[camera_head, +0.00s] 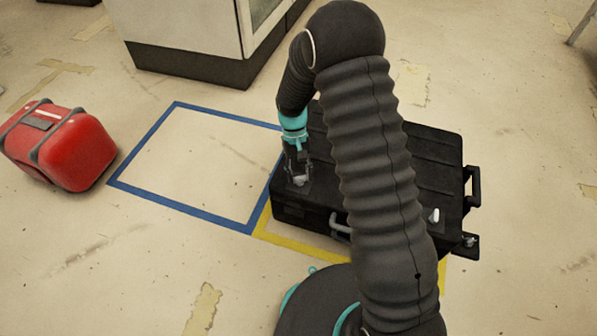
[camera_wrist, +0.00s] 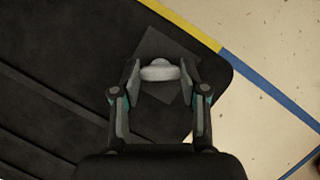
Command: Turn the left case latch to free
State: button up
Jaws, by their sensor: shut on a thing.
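A black case (camera_head: 430,150) lies flat on the floor, partly hidden behind my arm. Its left latch, a small pale grey knob (camera_head: 299,181), sits near the left front corner of the lid. In the wrist view the left latch (camera_wrist: 160,71) lies crosswise between my fingertips, on a dark square plate (camera_wrist: 165,45). My gripper (camera_head: 298,172) points down over this corner and is shut on the left latch; it also shows in the wrist view (camera_wrist: 160,75). A second pale latch (camera_head: 434,215) stands at the right of the lid, with no gripper near it.
Blue tape (camera_head: 178,207) marks an empty floor square left of the case, and yellow tape (camera_head: 290,244) runs along its front. A red bag (camera_head: 75,150) lies at the far left. A white cabinet (camera_head: 185,25) stands behind. A grey handle (camera_head: 339,226) is on the case front.

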jog(key=m+y, duration=0.1)
jog(key=m, duration=0.2)
jog(key=m+y, duration=0.1)
jog(key=m, duration=0.2)
jog(key=shift+w+d+p, duration=0.1)
jog(key=shift+d+p, duration=0.05)
jog(key=shift+p, duration=0.25)
jog(key=shift+m+y, duration=0.3)
jog(key=shift+m, duration=0.1)
jog(key=o, duration=1.1)
jog(key=shift+o, duration=0.2)
jog(key=v, duration=1.2)
